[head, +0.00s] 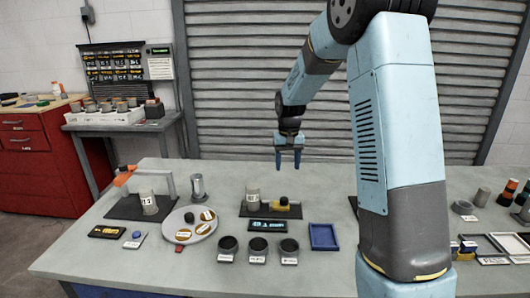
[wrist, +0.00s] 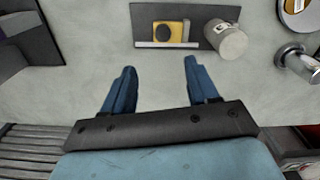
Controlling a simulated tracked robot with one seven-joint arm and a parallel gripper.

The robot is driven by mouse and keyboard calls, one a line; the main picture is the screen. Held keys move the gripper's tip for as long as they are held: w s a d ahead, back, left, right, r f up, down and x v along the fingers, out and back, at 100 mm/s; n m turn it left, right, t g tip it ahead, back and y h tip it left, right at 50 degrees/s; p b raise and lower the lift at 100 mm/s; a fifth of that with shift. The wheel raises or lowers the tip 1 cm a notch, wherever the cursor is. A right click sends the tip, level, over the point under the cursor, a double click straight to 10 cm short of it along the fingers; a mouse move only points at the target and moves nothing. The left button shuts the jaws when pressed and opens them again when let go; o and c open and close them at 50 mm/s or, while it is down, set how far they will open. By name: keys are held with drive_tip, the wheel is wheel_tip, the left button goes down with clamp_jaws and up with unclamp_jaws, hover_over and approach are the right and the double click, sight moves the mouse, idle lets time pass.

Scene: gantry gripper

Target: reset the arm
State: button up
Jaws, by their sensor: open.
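My gripper (head: 288,160) hangs from my light-blue arm above the far part of the grey table. Its two blue fingers point down and are apart, with nothing between them. In the wrist view my gripper (wrist: 157,82) is open over bare table. A dark mat (head: 262,209) with a grey cylinder (head: 252,198) and a yellow block (head: 287,206) lies nearer the front. In the wrist view the yellow block (wrist: 162,33) and the cylinder (wrist: 229,42) are beyond the fingertips, apart from them.
A round tray (head: 203,228) with labelled discs and several dark cups (head: 258,245) stand at the front. A blue tray (head: 323,237) is right of them. A metal cylinder (head: 197,187) stands on the left. My arm hides part of the right side. A shutter (head: 230,80) stands behind the table.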

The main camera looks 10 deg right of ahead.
drive_tip(key=s+r+t, duration=0.1)
drive_tip(key=s+r, duration=0.7)
drive_tip(key=r, duration=0.1)
drive_tip(key=s+r+t, duration=0.2)
drive_tip(key=s+r, duration=0.1)
drive_tip(key=s, duration=1)
drive_tip(key=s+d+r+t, duration=0.1)
drive_tip(key=s+r, duration=0.3)
drive_tip(key=s, duration=1)
drive_tip(key=shift+s+d+r+t, duration=0.15)
drive_tip(key=shift+s+r+t, duration=0.15)
drive_tip(key=shift+t, duration=0.5)
